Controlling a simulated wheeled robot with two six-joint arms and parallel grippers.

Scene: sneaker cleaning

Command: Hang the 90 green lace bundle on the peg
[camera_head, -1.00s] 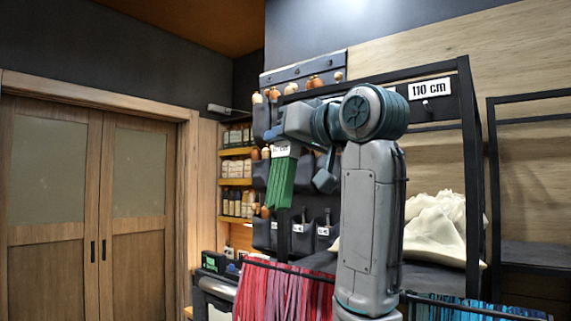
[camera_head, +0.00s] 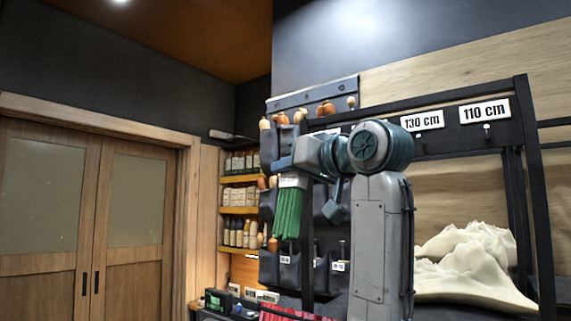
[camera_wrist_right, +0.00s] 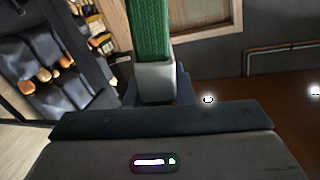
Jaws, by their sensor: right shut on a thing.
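The green lace bundle (camera_head: 287,213) hangs down from my right gripper (camera_head: 291,170), with a white tag at its top. My right gripper is shut on it, left of the arm's wrist joint. In the right wrist view the green laces (camera_wrist_right: 149,30) rise from a pale band (camera_wrist_right: 156,82). The rack's dark top bar carries a 130 cm label (camera_head: 422,120) and a 110 cm label (camera_head: 485,110), with a small peg (camera_head: 487,128) under the latter. My arm hides part of the bar to the left; I see no readable 90 label. My left gripper is not in view.
A dark tool organiser with pockets (camera_head: 290,270) hangs behind the bundle. Shelves of bottles (camera_head: 239,197) stand further left. Cream cloth (camera_head: 465,262) lies on the rack's right side. Red laces (camera_head: 290,314) show at the bottom edge. Wooden doors (camera_head: 90,220) are at left.

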